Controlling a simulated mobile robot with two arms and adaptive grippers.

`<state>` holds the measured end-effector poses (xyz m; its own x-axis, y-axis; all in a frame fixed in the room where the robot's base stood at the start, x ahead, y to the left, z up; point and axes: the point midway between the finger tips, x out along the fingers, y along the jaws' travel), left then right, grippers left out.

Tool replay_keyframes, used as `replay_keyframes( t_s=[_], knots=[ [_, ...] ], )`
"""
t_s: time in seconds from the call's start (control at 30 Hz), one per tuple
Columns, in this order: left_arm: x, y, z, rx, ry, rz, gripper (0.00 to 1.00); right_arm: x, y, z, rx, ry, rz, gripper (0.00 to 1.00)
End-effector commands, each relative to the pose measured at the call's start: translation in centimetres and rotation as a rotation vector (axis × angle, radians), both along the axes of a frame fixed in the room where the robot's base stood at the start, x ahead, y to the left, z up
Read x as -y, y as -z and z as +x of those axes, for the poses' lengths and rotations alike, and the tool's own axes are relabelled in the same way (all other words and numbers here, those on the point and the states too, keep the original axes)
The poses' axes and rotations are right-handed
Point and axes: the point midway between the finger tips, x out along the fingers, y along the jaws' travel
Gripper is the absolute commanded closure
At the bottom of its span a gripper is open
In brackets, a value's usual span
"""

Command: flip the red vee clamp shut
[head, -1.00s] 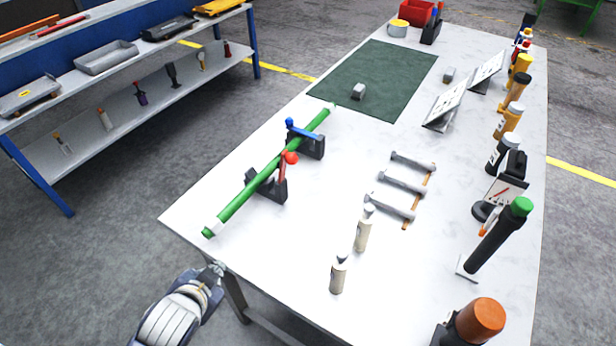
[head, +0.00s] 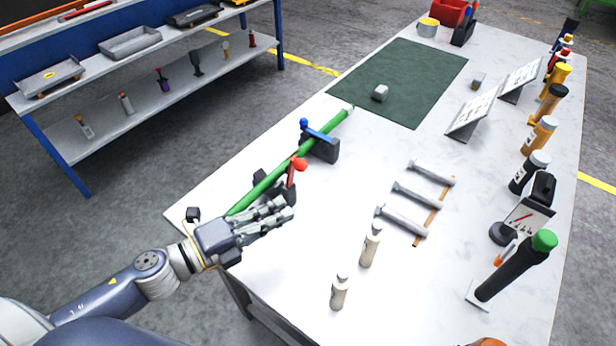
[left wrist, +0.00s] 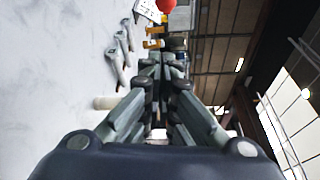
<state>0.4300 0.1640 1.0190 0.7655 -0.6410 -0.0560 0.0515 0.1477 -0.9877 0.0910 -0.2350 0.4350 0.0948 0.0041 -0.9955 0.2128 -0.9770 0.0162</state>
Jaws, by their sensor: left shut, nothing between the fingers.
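The red vee clamp (head: 291,179) is on the near part of a green rod (head: 327,127) on the white table. Its red lever with a ball knob stands up on the rod's right side, not lying across the rod. A second clamp with a blue lever (head: 318,131) lies across the rod farther back. My left gripper (head: 288,207) is shut and empty, just in front of the red clamp, hiding part of its black base and the rod's near end. My right gripper is not in view.
Several grey bolts (head: 416,195) lie right of the clamps. Two pale bottles (head: 371,246) stand near the front. A green mat (head: 400,80) with a grey block (head: 380,93) lies behind. Bottles and sign stands line the right edge. The table between clamps and bolts is clear.

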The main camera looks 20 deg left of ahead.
Motion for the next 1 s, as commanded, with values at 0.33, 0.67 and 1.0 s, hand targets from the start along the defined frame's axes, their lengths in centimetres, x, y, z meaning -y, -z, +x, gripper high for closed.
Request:
replay_keyframes(
  t_s=[0.33, 0.67, 1.0],
  knots=[
    [0.3, 0.1, -0.3, 0.010, 0.027, 0.017, 1.00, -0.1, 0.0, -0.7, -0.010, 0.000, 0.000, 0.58],
    [1.2, -0.2, 0.9, 0.011, 0.024, 0.014, 1.00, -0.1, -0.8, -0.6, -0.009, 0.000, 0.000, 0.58],
    [4.2, -0.1, 4.3, 0.012, 0.023, 0.013, 1.00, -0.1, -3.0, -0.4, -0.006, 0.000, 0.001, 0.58]
  ],
)
